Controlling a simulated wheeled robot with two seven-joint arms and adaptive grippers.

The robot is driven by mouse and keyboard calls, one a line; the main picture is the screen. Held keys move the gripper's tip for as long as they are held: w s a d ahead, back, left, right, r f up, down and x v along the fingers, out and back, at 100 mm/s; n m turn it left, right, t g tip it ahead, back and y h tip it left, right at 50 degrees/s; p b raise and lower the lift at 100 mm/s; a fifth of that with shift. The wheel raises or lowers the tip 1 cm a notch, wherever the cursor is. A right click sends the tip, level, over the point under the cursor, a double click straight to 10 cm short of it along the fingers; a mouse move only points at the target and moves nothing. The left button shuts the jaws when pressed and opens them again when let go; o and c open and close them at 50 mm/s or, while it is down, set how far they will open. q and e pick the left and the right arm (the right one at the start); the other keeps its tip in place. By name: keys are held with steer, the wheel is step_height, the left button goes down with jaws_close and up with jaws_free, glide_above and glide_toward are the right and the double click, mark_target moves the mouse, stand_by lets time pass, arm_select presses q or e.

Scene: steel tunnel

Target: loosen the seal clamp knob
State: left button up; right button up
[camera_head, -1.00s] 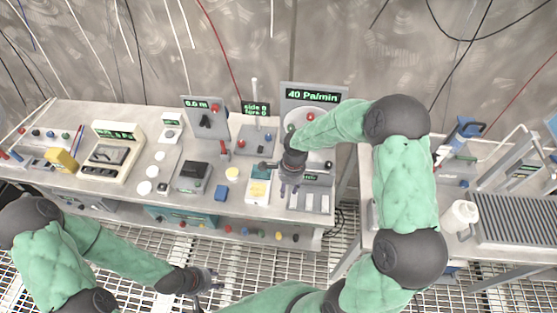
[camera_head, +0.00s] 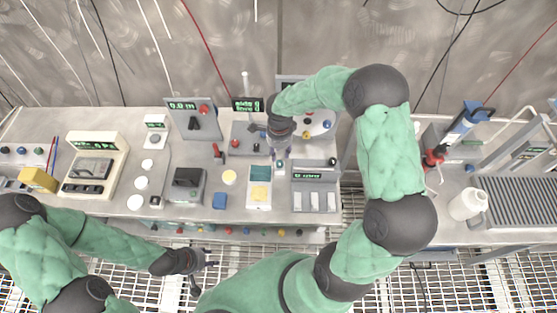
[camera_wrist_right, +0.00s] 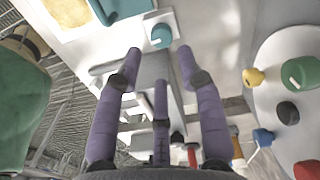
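No label marks the seal clamp knob, so I cannot tell for certain which knob it is. A small teal knob (camera_wrist_right: 162,36) stands just beyond my right gripper's fingertips (camera_wrist_right: 160,62) in the right wrist view. In the head view my right gripper (camera_head: 278,154) points down over the bench beside this teal knob (camera_head: 281,163). Its purple fingers are spread, with nothing between them. A round white panel (camera_wrist_right: 268,95) with several coloured knobs lies to the right of the fingers. My left gripper (camera_head: 203,270) is spread and empty over the grated floor.
A grey panel with a display (camera_head: 313,175) stands right of the gripper. A white jug (camera_head: 468,204) is on the right bench.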

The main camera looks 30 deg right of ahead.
mark_target(279, 163)
step_height(279, 163, down, 7)
steer(key=shift+w+r+b, duration=0.1)
steer(key=shift+w+b, duration=0.05)
steer(key=shift+b, duration=0.2)
jaws_close()
